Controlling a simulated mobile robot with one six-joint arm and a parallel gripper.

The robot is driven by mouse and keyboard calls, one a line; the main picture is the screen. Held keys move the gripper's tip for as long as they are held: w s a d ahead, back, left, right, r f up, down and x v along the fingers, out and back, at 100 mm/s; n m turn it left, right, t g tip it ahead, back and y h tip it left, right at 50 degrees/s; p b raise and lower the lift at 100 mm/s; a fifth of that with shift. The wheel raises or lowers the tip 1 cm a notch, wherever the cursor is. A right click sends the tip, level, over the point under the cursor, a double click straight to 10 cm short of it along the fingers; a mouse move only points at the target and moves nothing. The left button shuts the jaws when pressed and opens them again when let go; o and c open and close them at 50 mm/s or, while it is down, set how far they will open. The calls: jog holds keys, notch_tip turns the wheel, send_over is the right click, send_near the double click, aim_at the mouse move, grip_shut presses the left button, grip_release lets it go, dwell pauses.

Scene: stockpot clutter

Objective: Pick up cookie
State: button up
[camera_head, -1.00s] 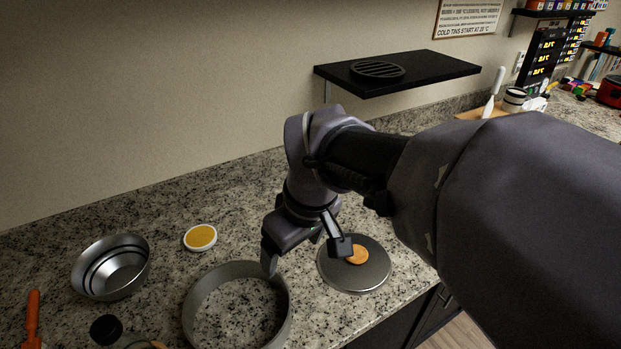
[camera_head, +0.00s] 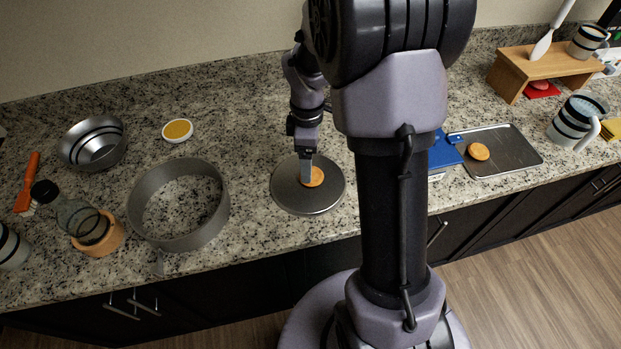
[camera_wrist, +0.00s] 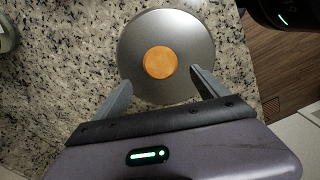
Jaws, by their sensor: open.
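An orange-brown round cookie (camera_head: 313,177) lies on a round grey metal plate (camera_head: 290,196) on the counter. In the wrist view the cookie (camera_wrist: 160,62) sits near the middle of the plate (camera_wrist: 187,30). My gripper (camera_head: 306,180) is at the plate, partly in front of the cookie in the head view. In the wrist view its two fingers (camera_wrist: 160,84) are apart, with the cookie ahead of the gap between them. The gripper is open and empty. I cannot tell its exact height above the plate. A second cookie (camera_head: 478,151) lies on a dark tray (camera_head: 515,150) to the right.
A grey metal ring (camera_head: 215,218) stands left of the plate. A blue item (camera_head: 443,152) lies beside the tray. A wooden stand (camera_head: 500,78) is back right.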

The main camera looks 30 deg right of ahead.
jog(key=f, duration=0.1)
jog(key=f+b, duration=0.1)
jog(key=f, duration=0.1)
jog(key=f+b, duration=0.1)
jog(key=f, duration=0.1)
jog(key=shift+s+d+f, duration=0.2)
jog(key=shift+s+d, duration=0.1)
jog(key=shift+s, duration=0.05)
jog(key=shift+r, duration=0.1)
jog(key=shift+c, duration=1.2)
jog(key=c, duration=1.2)
jog(key=shift+o, duration=0.2)
